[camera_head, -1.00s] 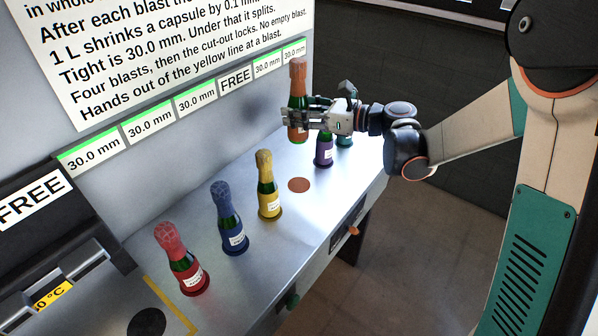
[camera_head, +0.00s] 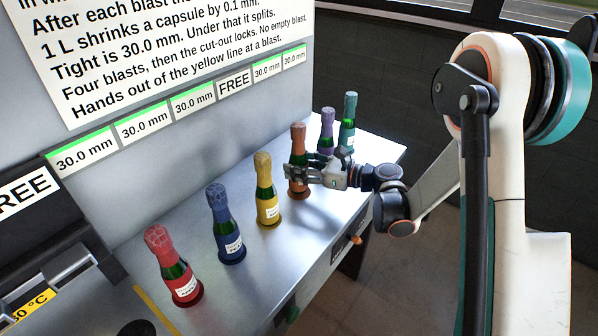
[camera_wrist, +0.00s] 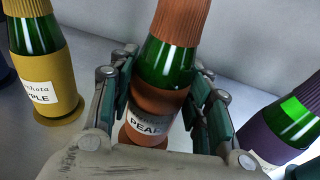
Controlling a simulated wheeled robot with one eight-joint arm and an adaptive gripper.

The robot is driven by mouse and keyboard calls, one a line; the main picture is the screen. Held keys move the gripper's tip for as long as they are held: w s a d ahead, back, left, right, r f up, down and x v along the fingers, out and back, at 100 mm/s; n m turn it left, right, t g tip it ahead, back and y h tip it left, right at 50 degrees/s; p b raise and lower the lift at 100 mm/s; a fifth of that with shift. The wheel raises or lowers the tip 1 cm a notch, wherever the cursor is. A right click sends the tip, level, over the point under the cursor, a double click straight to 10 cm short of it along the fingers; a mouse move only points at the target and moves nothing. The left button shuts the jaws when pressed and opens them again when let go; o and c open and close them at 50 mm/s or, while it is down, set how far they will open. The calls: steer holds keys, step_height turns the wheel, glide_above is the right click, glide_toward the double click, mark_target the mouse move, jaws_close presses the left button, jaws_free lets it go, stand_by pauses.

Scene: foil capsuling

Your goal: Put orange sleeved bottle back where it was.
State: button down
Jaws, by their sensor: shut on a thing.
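The orange sleeved bottle (camera_head: 298,145), green glass with an orange foil top and a "PEAR" label, stands upright at the orange round spot between the yellow and purple bottles. In the wrist view the bottle (camera_wrist: 165,70) is between both fingers. My gripper (camera_head: 303,173) is shut around its sleeve from the right side.
The yellow bottle (camera_head: 266,190) is to the left, with blue (camera_head: 225,228) and red (camera_head: 174,268) bottles nearer. Purple (camera_head: 326,133) and teal (camera_head: 348,122) bottles stand behind. A "FREE" tag (camera_head: 235,82) is on the wall. A yellow line (camera_head: 157,312) crosses the bench.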

steer(key=shift+f, duration=0.6)
steer(key=shift+f, duration=0.1)
steer(key=c, duration=0.8)
jaws_free()
steer(key=shift+c, duration=0.2)
